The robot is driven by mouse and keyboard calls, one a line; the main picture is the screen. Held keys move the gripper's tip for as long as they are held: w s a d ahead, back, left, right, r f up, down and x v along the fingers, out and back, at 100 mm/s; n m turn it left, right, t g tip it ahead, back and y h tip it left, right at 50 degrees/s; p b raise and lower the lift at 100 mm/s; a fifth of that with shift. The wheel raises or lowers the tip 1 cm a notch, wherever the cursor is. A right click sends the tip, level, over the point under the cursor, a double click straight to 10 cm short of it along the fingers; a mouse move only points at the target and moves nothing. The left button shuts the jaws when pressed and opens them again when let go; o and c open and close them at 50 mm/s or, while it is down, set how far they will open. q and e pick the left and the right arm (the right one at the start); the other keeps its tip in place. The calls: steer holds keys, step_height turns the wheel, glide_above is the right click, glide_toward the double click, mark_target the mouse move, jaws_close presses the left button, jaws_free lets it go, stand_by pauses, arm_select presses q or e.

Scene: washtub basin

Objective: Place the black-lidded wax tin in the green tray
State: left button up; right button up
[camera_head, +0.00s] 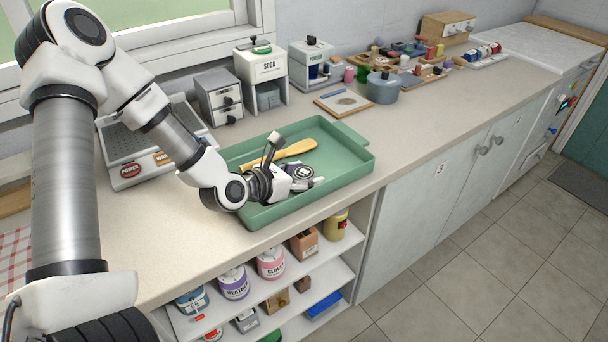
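The green tray (345,181) sits on the counter near its front edge. The black-lidded wax tin (303,172), with a pale label on its lid, shows over the tray's floor. My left gripper (296,163) reaches in from the left, low over the tray. Its fingers are spread wide, one pointing up and back, the other toward the right beside the tin. The tin shows between the fingers with a gap on the far side. The gripper hides part of the tin's left side and base. My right gripper is not in view.
A yellow wooden utensil (287,152) lies in the tray behind the gripper. A blue-grey pot (383,88) stands farther right.

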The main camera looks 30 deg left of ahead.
arm_select(q)
steer(key=shift+r, duration=0.1)
steer(key=shift+r+p, duration=0.3)
steer(key=shift+p, duration=0.1)
steer(key=shift+s+a, duration=0.15)
steer(key=shift+s, duration=0.2)
steer(key=p+v, duration=0.3)
steer(key=v, duration=0.2)
steer(key=shift+r, duration=0.25)
steer(key=p+v, duration=0.6)
steer(key=p, duration=0.4)
steer(key=shift+s+f, duration=0.1)
steer(key=shift+s, duration=0.05)
steer(key=shift+f, duration=0.2)
